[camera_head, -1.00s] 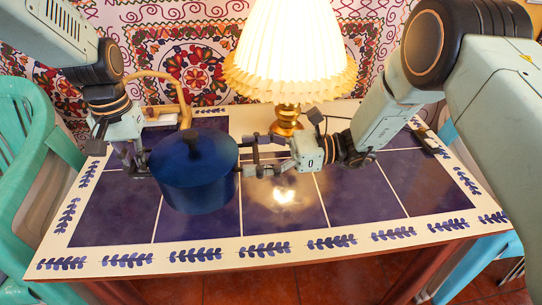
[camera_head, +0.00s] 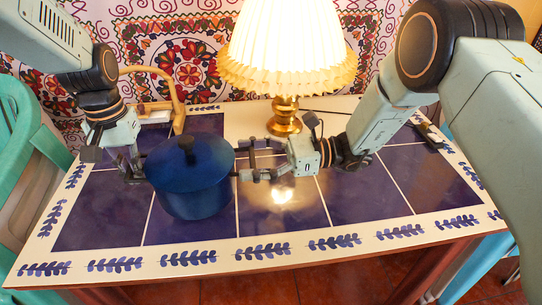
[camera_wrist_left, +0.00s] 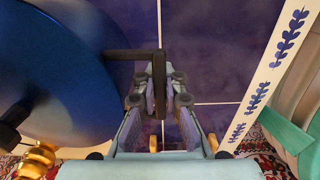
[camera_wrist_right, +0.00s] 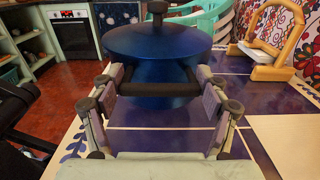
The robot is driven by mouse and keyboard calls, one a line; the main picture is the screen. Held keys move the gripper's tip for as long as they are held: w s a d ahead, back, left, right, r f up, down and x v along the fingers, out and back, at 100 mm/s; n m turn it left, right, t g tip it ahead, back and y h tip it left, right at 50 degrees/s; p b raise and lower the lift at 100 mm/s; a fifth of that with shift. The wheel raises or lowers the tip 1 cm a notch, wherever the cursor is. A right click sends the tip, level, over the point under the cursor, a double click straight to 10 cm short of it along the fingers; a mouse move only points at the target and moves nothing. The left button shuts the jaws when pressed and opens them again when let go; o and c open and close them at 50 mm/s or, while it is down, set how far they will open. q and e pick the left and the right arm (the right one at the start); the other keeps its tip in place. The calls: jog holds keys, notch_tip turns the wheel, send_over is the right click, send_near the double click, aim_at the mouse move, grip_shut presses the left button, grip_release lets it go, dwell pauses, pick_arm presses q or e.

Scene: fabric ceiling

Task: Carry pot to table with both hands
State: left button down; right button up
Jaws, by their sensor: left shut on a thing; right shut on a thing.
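The dark blue pot (camera_head: 190,195) with its blue lid and black knob is over the tiled table (camera_head: 330,205), left of its middle. I cannot tell whether its base touches the tiles. My left gripper (camera_head: 133,170) is at the pot's left side, shut on a black side handle, which shows in the left wrist view (camera_wrist_left: 135,54). My right gripper (camera_head: 248,168) is at the pot's right side, shut on the opposite black handle, seen in the right wrist view (camera_wrist_right: 160,88). The lid looks roughly level and sits on the pot.
A lit lamp (camera_head: 288,55) with a brass base stands at the table's back, behind my right gripper. A wooden frame-like object (camera_head: 178,95) stands at the back left. A green chair (camera_head: 35,140) is at the left.

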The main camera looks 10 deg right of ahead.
pick_arm(q)
jog(key=shift+a+f, duration=0.1)
pick_arm(e)
jog(key=shift+a, duration=0.1)
